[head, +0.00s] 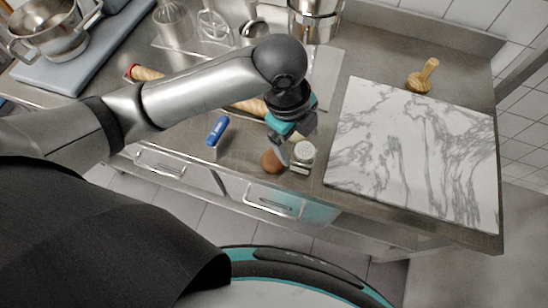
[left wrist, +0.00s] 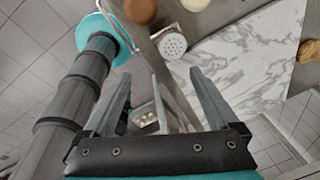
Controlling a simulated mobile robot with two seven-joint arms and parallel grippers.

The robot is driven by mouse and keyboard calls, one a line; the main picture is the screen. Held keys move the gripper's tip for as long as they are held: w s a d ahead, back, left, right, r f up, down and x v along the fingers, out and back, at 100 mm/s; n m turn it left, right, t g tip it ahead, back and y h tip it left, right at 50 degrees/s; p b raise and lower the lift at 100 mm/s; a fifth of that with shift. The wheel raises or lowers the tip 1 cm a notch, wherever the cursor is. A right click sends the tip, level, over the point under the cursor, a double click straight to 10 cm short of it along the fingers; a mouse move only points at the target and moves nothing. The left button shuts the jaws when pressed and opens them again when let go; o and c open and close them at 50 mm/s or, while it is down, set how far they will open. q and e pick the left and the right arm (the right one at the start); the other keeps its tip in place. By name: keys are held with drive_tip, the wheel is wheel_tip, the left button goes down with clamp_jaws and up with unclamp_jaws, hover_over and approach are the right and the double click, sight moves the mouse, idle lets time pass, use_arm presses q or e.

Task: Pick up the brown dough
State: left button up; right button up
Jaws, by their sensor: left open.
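The brown dough (head: 271,162) is a small rounded lump near the front edge of the steel counter. In the left wrist view the dough (left wrist: 140,11) is at the top edge, partly cut off. My left gripper (head: 283,153) is right by the dough in the head view, covering some of its right side; whether they touch I cannot tell. In the left wrist view my left gripper (left wrist: 160,76) is open and empty, and the dough is beyond its fingertips. My right gripper is in neither view.
A shaker with a holed white lid (head: 303,153) stands close to the dough's right. A marble board (head: 420,150) fills the right of the counter. A blue-handled tool (head: 217,130) is to the left, a rolling pin (head: 248,106) behind, and a wooden tool (head: 423,76) at back right.

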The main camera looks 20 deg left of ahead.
sight(274, 162)
use_arm(q)
drive_tip(key=w+a+m+y, duration=0.2)
drive_tip(key=a+m, duration=0.1)
drive_tip(key=a, duration=0.2)
drive_tip(key=shift+g, duration=0.4)
drive_tip(key=f, duration=1.4)
drive_tip(key=shift+a+f+b, duration=0.1)
drive_tip(key=shift+a+b, duration=0.2)
drive_tip(key=shift+b, duration=0.1)
drive_tip(key=c, duration=1.2)
